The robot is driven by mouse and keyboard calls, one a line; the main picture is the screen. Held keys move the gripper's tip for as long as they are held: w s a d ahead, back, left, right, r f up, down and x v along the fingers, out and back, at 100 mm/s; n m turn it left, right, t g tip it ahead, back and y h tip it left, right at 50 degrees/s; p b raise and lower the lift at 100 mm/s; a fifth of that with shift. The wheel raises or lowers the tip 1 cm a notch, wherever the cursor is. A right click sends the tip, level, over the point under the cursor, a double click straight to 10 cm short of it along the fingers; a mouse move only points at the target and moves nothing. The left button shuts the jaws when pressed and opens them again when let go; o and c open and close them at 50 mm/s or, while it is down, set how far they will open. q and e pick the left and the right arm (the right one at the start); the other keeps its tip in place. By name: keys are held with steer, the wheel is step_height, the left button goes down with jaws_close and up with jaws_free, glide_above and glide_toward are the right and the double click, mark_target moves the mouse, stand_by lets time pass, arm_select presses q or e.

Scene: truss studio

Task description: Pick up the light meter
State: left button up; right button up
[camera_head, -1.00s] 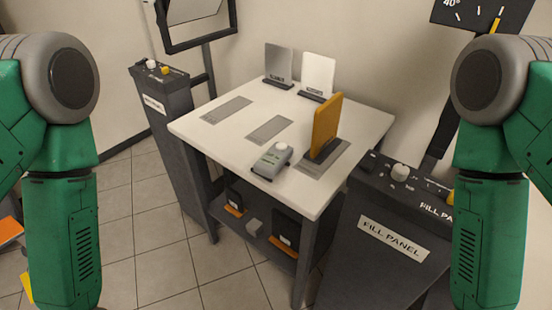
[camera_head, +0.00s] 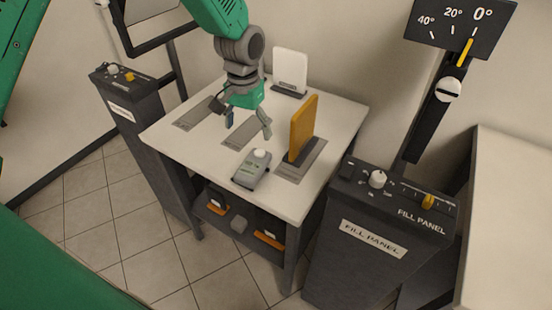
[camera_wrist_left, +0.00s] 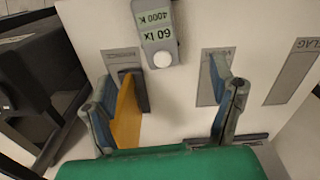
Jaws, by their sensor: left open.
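The light meter (camera_head: 251,170) is a small grey device with a white dome, lying on the white table (camera_head: 318,188) near its front edge. In the left wrist view the light meter (camera_wrist_left: 158,30) shows its display, reading 60 lx and 4000 K, beyond the fingertips. My left gripper (camera_head: 248,122) is open and empty above the table, behind the light meter and apart from it. In the left wrist view its two fingers (camera_wrist_left: 165,98) are spread wide. My right gripper is not in view.
An orange panel (camera_head: 303,128) stands upright in a dark base, right of the light meter; it shows close to one finger in the left wrist view (camera_wrist_left: 126,115). A white panel (camera_head: 290,70) stands at the back. The fill panel console (camera_head: 372,240) is at the front right.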

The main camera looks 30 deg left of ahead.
arm_select(q)
glide_above(254, 163)
steer(key=f, duration=0.7)
steer(key=shift+s+f, duration=0.2)
steer(key=shift+f, duration=0.05)
steer(key=shift+a+f, duration=0.1)
steer(key=shift+f, duration=0.8)
step_height(254, 163, down, 4)
steer(key=shift+w+f, duration=0.15)
steer(key=shift+f, duration=0.05)
steer(key=shift+c, duration=0.4)
steer(key=c, duration=1.3)
